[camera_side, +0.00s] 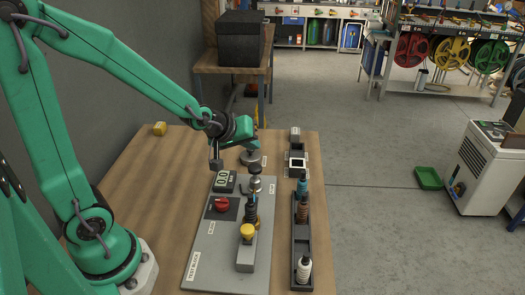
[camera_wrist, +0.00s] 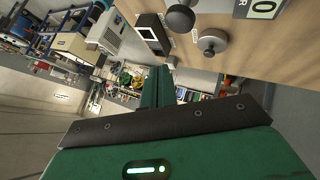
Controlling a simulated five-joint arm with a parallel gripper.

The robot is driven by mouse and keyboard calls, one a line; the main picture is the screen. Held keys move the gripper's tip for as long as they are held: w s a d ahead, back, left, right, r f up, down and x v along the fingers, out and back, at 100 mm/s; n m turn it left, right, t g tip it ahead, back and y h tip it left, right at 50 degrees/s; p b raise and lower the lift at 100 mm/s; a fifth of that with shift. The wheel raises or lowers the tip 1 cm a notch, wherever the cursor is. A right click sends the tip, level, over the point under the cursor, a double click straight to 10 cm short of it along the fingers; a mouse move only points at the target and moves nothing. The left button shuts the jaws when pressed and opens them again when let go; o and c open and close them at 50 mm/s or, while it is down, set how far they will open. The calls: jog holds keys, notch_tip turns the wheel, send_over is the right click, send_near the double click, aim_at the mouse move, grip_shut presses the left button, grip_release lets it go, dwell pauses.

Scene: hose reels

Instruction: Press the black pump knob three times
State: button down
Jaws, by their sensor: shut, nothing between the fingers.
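A dark round knob (camera_wrist: 180,18) shows at the top of the wrist view, and it seems to be the rounded knob (camera_side: 255,169) on the upper part of the grey board in the side view. A grey disc with a small knob on top (camera_wrist: 212,42) stands beside it; it also shows in the side view (camera_side: 250,157). My gripper (camera_side: 257,143) is above the far end of the board, apart from the dark knob. In the wrist view its green fingers (camera_wrist: 158,74) are together with nothing between them.
The grey board (camera_side: 205,258) carries a display (camera_side: 225,181), a red knob (camera_side: 221,204) and a yellow knob (camera_side: 247,231). A dark rack (camera_side: 301,238) with several fittings stands to its right. A yellow block (camera_side: 160,128) lies at the back left. The wooden table's left side is clear.

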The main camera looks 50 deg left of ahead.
aim_at(255, 167)
jog(key=shift+f, duration=2.05)
jog(key=shift+d+f, duration=0.1)
jog(key=shift+f, duration=1.6)
dwell(2.7)
jog(key=shift+r, duration=1.7)
